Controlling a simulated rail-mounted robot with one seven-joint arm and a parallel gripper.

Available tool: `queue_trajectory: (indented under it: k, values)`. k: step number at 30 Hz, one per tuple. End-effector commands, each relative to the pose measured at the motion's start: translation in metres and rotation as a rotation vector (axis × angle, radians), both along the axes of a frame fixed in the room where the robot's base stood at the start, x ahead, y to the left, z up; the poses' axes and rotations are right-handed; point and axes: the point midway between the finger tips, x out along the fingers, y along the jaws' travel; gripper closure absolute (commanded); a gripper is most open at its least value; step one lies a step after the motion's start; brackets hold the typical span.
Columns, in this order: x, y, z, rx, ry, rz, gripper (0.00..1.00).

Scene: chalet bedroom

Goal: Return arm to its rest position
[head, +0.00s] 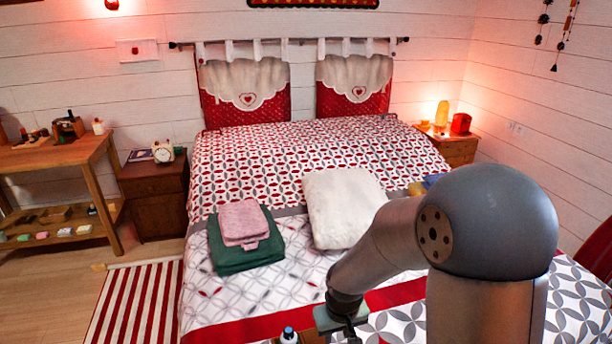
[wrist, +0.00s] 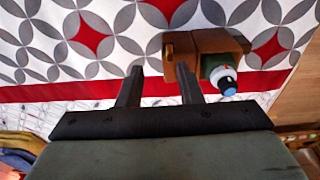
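My arm reaches in from the lower right of the head view and bends down over the foot of the bed. My gripper (head: 340,320) is low in that view, with its fingertips not clearly visible. In the wrist view my gripper (wrist: 159,71) has two dark fingers spread apart, with nothing between them. The patterned bed cover and its red band lie beyond them. A brown wooden holder (wrist: 182,46) is just beyond the right finger, which overlaps its edge in the picture; I cannot tell whether they touch. A bottle with a blue cap (wrist: 228,88) stands in it.
The bed (head: 290,150) holds a pink folded towel (head: 243,222) on a green one (head: 250,258), and a white folded blanket (head: 343,205). A nightstand (head: 153,198) and wooden table (head: 60,155) are at left. A striped rug (head: 135,305) lies beside the bed.

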Motion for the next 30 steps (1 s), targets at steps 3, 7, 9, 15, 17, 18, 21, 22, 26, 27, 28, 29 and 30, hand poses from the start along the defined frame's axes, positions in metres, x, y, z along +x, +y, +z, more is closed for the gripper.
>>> queue_trajectory:
  k: [3, 7, 9, 15, 17, 18, 21, 22, 26, 27, 28, 29, 30]
  values:
    - [-0.032, -0.025, 0.051, -0.035, 0.005, -0.058, 0.67]
    - [-0.084, -0.048, 0.096, -0.044, 0.038, -0.133, 0.67]
    - [-0.111, -0.056, 0.114, -0.035, 0.056, -0.167, 0.67]
    - [-0.165, -0.063, 0.138, 0.008, 0.097, -0.223, 0.67]
    - [-0.168, -0.064, 0.139, 0.011, 0.098, -0.226, 0.67]
    - [-0.168, -0.064, 0.139, 0.011, 0.098, -0.226, 0.67]
    - [-0.168, -0.064, 0.139, 0.011, 0.098, -0.226, 0.67]
    - [-0.168, -0.064, 0.139, 0.011, 0.098, -0.226, 0.67]
    - [-0.168, -0.064, 0.139, 0.011, 0.098, -0.226, 0.67]
    - [-0.168, -0.064, 0.139, 0.011, 0.098, -0.226, 0.67]
    - [-0.168, -0.064, 0.139, 0.011, 0.098, -0.226, 0.67]
    - [-0.168, -0.064, 0.139, 0.011, 0.098, -0.226, 0.67]
    - [-0.168, -0.064, 0.139, 0.011, 0.098, -0.226, 0.67]
